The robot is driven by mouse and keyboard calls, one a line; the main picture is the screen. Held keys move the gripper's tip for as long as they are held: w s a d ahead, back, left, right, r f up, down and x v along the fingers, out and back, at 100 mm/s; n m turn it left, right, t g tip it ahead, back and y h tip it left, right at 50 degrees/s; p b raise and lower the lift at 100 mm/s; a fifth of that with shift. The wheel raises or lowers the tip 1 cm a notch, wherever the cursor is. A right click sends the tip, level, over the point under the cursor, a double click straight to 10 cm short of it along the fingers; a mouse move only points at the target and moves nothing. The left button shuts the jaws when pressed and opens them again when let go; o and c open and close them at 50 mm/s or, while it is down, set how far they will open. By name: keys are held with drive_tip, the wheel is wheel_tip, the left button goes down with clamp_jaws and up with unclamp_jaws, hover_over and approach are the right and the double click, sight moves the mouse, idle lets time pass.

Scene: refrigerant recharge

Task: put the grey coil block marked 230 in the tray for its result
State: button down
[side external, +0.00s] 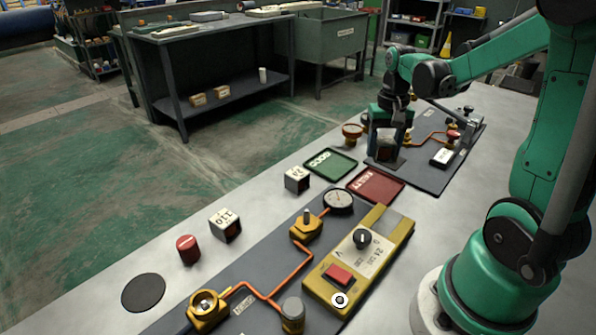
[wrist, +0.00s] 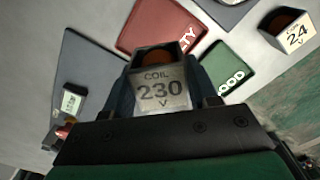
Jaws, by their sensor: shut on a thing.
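My gripper (side external: 388,128) is shut on the grey coil block (wrist: 160,88), whose face reads COIL 230 V in the wrist view. In the side view the block (side external: 384,153) is mostly hidden between the fingers, over the near-left end of the far dark mat. The green tray marked GOOD (side external: 345,172) lies left of the gripper, and the red tray (side external: 397,195), its label ending in LTY in the wrist view (wrist: 133,38), lies in front of it. Both trays look empty.
Blocks marked 24 (side external: 297,179) and 110 (side external: 226,225) stand on the bench. A yellow tester (side external: 377,233) with a dial and red button lies nearer, beside a gauge (side external: 338,200) and orange piping.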

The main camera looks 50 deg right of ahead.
sight(385, 141)
drive_tip(key=shift+f, duration=3.7)
drive_tip(key=shift+f, duration=0.1)
drive_tip(key=shift+c, duration=1.2)
unclamp_jaws()
wheel_tip(385, 141, up, 12)
drive_tip(key=w+a+n+t, duration=0.1)
drive_tip(key=a+n+t, duration=0.6)
drive_tip(key=a, duration=1.1)
drive_tip(key=shift+r+n, duration=0.45)
drive_tip(key=shift+n, duration=0.55)
drive_tip(key=shift+w, duration=0.1)
